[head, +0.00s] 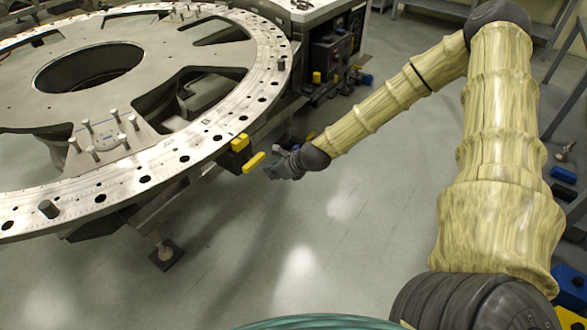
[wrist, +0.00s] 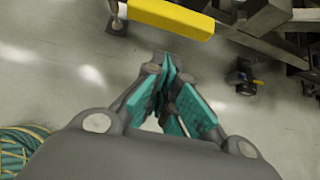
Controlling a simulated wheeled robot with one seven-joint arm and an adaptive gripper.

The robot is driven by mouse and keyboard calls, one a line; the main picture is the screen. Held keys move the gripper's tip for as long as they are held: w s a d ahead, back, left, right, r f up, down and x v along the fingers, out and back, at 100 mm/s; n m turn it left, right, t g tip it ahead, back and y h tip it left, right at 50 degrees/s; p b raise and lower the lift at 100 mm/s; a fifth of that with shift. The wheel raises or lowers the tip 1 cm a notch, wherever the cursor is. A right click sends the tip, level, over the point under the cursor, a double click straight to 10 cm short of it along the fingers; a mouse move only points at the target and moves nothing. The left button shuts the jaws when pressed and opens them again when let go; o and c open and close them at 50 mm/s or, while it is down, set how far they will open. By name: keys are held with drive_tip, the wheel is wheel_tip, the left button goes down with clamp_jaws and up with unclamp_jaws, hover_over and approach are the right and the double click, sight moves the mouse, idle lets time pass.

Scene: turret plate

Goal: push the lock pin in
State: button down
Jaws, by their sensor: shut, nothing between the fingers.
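A yellow bar-shaped handle (head: 254,162) sticks out below the rim of the round turret plate (head: 200,147), beside a black block with a yellow top (head: 240,143). This looks like the lock pin assembly; I cannot tell how far in the pin sits. In the wrist view the yellow handle (wrist: 172,17) crosses the top of the picture, beyond my fingertips. My gripper (head: 271,174) is just right of the handle and slightly lower in the head view. Its teal-padded fingers (wrist: 170,68) are shut and empty, and appear apart from the handle.
Several dark holes and upright pins line the plate. A machine cabinet (head: 335,55) stands behind at the plate's right. A support foot (head: 166,254) rests on the floor below the plate. The grey floor (head: 340,230) below and right of my gripper is clear.

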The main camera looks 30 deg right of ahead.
drive_tip(key=v, duration=1)
drive_tip(key=shift+s, duration=0.3)
idle(0.6)
drive_tip(key=s+a+f+n+g+h, duration=0.1)
drive_tip(key=s+a+f+n, duration=0.4)
drive_tip(key=s+n, duration=0.5)
drive_tip(key=s+a+f+n+g+h, duration=0.1)
drive_tip(key=s+a+f+n+g, duration=0.3)
drive_tip(key=s+f+n, duration=0.6)
drive_tip(key=s+a+f+n+g+h, duration=0.1)
drive_tip(key=s+a+f+n+g, duration=0.2)
drive_tip(key=s+a+f+n, duration=0.3)
drive_tip(key=s+f+n, duration=0.2)
drive_tip(key=s+n, duration=0.3)
drive_tip(key=s, duration=0.1)
drive_tip(key=shift+a, duration=0.25)
